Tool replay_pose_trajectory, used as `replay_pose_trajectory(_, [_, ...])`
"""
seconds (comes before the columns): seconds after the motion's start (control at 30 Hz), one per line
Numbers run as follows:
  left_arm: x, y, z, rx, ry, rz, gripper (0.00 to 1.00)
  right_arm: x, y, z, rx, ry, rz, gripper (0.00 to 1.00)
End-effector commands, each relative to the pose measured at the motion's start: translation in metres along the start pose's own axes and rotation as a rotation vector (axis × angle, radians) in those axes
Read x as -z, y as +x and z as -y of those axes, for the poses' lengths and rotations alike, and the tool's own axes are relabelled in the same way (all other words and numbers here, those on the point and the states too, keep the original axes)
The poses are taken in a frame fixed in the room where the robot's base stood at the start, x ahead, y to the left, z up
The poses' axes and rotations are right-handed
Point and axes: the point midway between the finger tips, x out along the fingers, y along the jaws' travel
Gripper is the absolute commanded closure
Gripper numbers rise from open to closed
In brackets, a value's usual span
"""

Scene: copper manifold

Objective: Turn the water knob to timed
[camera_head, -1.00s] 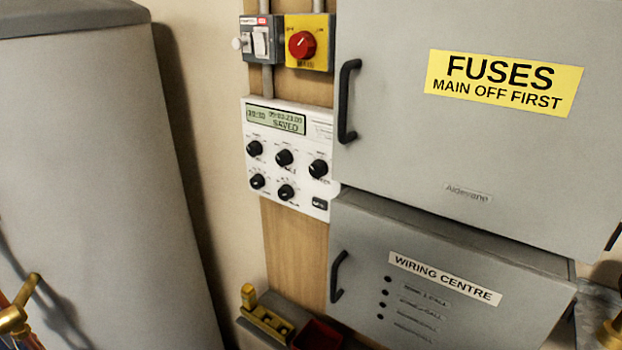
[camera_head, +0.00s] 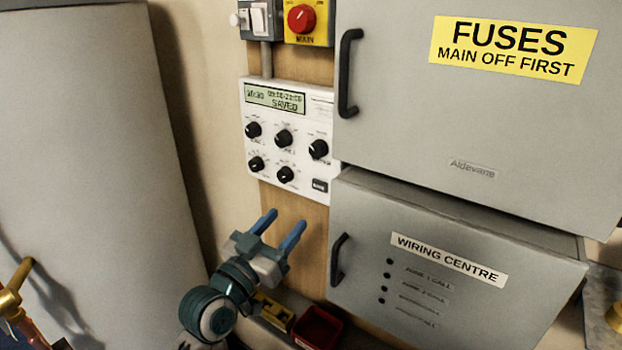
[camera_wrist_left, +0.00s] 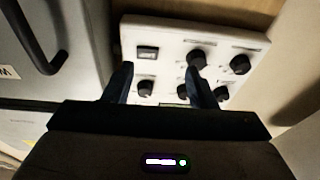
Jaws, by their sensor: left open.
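The white control panel (camera_head: 263,185) hangs on the wooden board at centre left, with a lit display (camera_head: 275,99) reading SAVED. It carries several black knobs in two rows, such as the upper left knob (camera_head: 254,130) and the lower middle knob (camera_head: 286,174). The knob labels are too small to read, so I cannot tell which is the water knob. My left gripper (camera_head: 282,222) is open and empty, just below the panel, its blue fingers pointing up toward it. In the left wrist view the fingers (camera_wrist_left: 158,80) stand in front of the panel (camera_wrist_left: 175,35), partly hiding some knobs. My right gripper is not seen.
The grey fuse cabinet (camera_head: 460,130) with its black handle (camera_head: 346,75) stands right beside the panel. The wiring centre box (camera_head: 450,310) and its handle (camera_head: 337,260) lie below. A red tray (camera_head: 318,327) and a yellow level (camera_head: 272,311) sit beneath the gripper.

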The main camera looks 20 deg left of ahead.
Motion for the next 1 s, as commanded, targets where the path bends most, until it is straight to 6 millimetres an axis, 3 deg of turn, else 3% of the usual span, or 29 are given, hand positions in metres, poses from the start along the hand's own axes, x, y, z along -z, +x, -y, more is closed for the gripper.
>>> replay_pose_trajectory(0.03, [0.028, -0.002, -0.006, -0.015, 0.008, -0.07, 0.48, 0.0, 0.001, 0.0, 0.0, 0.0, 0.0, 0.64])
replay_pose_trajectory(0.1, [0.054, -0.006, -0.012, -0.03, 0.016, -0.133, 0.48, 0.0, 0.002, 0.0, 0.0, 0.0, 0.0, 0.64])
replay_pose_trajectory(0.2, [0.072, -0.008, -0.016, -0.04, 0.021, -0.176, 0.48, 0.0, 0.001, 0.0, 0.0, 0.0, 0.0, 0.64])
replay_pose_trajectory(0.37, [0.079, 0.007, -0.017, -0.041, 0.018, -0.183, 0.48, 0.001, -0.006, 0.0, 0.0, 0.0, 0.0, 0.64])
replay_pose_trajectory(0.8, [0.092, 0.083, -0.02, -0.041, 0.02, -0.178, 0.48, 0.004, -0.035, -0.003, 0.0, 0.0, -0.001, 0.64])
replay_pose_trajectory(1.0, [0.092, 0.096, -0.021, -0.041, 0.022, -0.178, 0.48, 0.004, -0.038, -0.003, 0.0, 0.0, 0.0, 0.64])
